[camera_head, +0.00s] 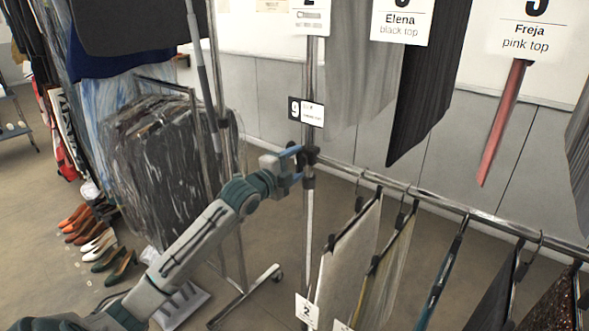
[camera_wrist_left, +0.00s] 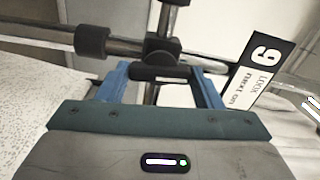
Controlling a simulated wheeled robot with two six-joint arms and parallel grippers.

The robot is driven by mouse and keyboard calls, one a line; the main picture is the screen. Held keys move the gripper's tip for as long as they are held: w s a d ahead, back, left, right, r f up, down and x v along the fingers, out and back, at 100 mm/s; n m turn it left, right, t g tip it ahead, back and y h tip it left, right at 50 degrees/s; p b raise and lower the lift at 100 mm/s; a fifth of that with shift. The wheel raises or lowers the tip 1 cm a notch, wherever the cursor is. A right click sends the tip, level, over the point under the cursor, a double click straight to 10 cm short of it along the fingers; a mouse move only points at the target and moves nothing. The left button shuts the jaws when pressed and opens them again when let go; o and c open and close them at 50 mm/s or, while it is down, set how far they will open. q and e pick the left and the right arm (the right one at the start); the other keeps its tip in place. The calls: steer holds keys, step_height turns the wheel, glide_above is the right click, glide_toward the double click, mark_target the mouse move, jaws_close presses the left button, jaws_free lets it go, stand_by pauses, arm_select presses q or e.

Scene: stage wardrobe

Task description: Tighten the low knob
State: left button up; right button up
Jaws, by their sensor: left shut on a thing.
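The low knob is a dark piece between my blue fingers in the left wrist view (camera_wrist_left: 160,73). It sits at a black clamp (camera_head: 311,154) where the low rail meets the upright chrome post; the clamp also shows in the wrist view (camera_wrist_left: 163,50). My left gripper (camera_head: 299,156) comes from the left and is shut on the knob; its fingers also show in the wrist view (camera_wrist_left: 160,80), one on each side. In the head view the fingers mostly hide the knob. My right gripper is not in view.
The low rail (camera_head: 440,198) carries several hanging garments on the right. A tag with a 9 (camera_head: 306,112) hangs on the post just above my gripper. A plastic-wrapped garment bundle (camera_head: 165,165) stands left, beyond my arm. Several shoes (camera_head: 98,240) lie on the floor at left.

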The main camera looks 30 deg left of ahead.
arm_select(q)
steer(key=shift+r+m, duration=0.25)
steer(key=shift+m, duration=0.35)
steer(key=shift+w, duration=0.1)
steer(key=o, duration=0.9)
steer(key=shift+a, duration=0.1)
steer(key=shift+c, duration=0.2)
steer(key=shift+o, duration=0.6)
steer(key=shift+f, duration=0.2)
